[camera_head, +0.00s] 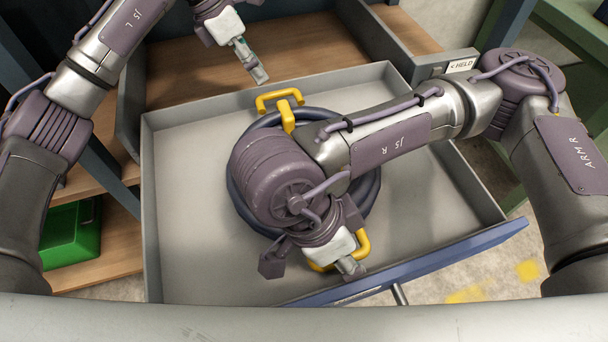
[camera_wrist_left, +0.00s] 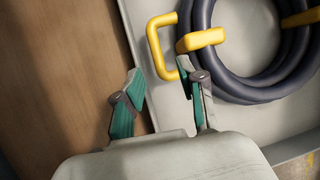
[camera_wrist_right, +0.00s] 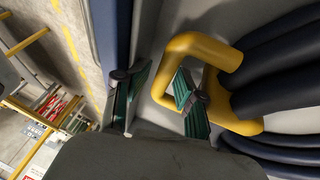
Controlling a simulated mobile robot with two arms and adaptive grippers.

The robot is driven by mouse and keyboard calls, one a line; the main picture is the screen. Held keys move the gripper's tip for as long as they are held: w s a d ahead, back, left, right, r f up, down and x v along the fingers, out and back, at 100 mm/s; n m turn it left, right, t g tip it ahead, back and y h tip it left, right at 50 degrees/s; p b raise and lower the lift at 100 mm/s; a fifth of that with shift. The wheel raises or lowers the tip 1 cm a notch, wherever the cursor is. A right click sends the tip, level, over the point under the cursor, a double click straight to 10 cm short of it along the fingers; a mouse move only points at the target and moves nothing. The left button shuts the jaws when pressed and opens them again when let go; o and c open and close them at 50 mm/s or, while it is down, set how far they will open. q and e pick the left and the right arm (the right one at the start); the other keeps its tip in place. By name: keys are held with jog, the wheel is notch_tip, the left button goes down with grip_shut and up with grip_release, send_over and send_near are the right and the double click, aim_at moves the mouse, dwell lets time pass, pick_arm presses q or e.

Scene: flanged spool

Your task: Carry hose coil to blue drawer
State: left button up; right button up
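The hose coil (camera_head: 371,190), a dark blue ring with yellow handles, lies in the open grey drawer with a blue front (camera_head: 440,256). My right arm hides its middle. My left gripper (camera_head: 258,74) is open and empty near the drawer's back edge, apart from the back handle (camera_head: 279,98). In the left wrist view, that handle (camera_wrist_left: 155,50) is ahead of the fingers. My right gripper (camera_head: 350,267) is at the front handle (camera_head: 362,246). In the right wrist view, its fingers are apart, on either side of the handle's outer bar (camera_wrist_right: 163,85); contact is unclear.
A small sign reading HELD (camera_head: 461,65) is on the cabinet at the back right. A green bin (camera_head: 72,235) stands on a lower wooden shelf at the left. The drawer floor (camera_head: 185,190) is bare around the coil.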

jog(key=v, duration=0.7)
jog(key=shift+r, duration=0.15)
dwell(0.4)
